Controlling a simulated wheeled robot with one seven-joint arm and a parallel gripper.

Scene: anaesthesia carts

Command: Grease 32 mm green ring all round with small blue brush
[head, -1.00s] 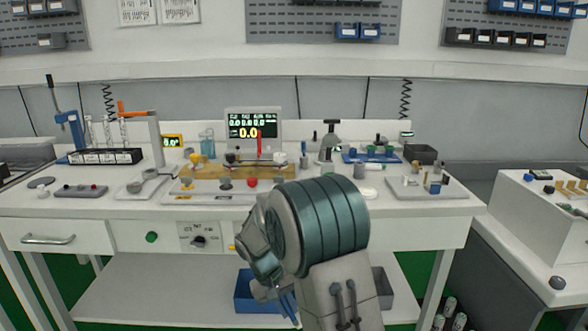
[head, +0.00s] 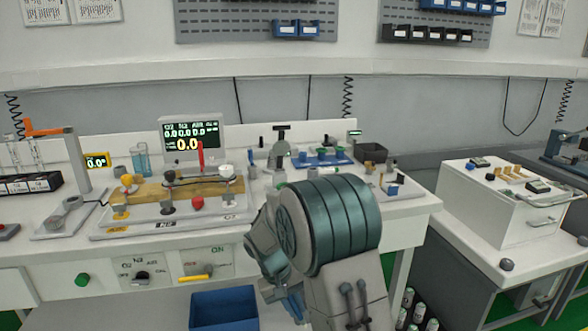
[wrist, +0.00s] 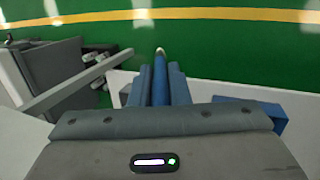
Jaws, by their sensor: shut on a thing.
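My gripper (wrist: 160,85) is shut on a slim blue stick with a pale tip, which looks like the small blue brush (wrist: 160,62). The brush points away from the wrist, over the green floor. In the head view my gripper (head: 294,304) hangs low in front of the bench, below the worktop, partly hidden by my own arm. I cannot make out the 32 mm green ring in either view. Small parts on the blue tray (head: 340,160) and the pale tray (head: 408,188) at the bench's right end are too small to tell.
The bench (head: 300,204) carries a yellow manifold block (head: 150,192), a display (head: 190,136) and a dark bin (head: 371,152). A blue bin (head: 224,308) sits below. A white cart (head: 490,210) stands at the right, with a gap before it. Cylinders (head: 418,312) stand low between them.

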